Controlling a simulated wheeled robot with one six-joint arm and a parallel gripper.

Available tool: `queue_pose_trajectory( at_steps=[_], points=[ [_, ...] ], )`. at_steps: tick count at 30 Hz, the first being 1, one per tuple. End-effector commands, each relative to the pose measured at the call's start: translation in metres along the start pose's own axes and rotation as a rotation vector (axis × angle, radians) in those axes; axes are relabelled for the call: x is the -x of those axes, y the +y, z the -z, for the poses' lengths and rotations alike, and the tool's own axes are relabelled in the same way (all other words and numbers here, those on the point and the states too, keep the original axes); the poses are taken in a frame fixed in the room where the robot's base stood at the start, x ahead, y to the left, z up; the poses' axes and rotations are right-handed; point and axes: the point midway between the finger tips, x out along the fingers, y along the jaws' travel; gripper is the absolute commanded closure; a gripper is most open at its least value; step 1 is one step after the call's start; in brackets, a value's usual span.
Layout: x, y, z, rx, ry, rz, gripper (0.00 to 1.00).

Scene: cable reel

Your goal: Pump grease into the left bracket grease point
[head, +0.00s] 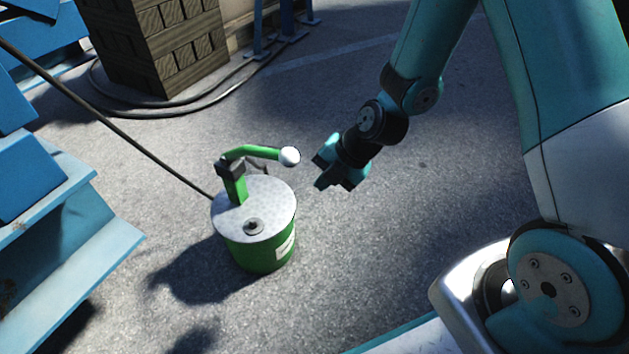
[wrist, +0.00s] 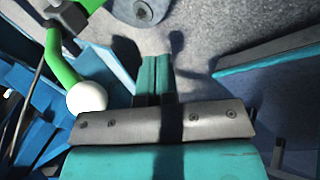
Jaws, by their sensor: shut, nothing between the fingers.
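A green grease pump drum (head: 262,252) with a grey lid stands on the asphalt in the head view. A green lever handle (head: 250,150) with a white ball knob (head: 289,156) rises from its lid and points right. My gripper (head: 325,172) is just right of the knob, apart from it in the head view. In the wrist view my gripper's fingers (wrist: 155,75) are together and empty. The white knob (wrist: 87,97) is left of the fingers there, with the green lever (wrist: 60,60) behind it. I cannot make out the left bracket grease point.
A black hose (head: 120,130) runs from the drum to the upper left. Blue steel framework (head: 90,235) stands at the left. A stacked block pillar (head: 165,45) and coiled cable (head: 130,112) are at the back. Open asphalt lies behind and in front of the drum.

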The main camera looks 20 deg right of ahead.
Motion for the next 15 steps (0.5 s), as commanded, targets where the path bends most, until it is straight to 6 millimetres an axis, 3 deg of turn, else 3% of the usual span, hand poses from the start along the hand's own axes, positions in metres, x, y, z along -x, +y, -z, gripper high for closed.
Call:
queue_pose_trajectory(
  at_steps=[1,6,15],
  points=[
    [0.019,0.002,-0.001,-0.005,-0.004,-0.001,1.00],
    [0.053,-0.002,-0.002,-0.005,-0.005,0.000,1.00],
    [0.075,-0.006,-0.001,-0.003,-0.003,0.001,1.00]
  ],
)
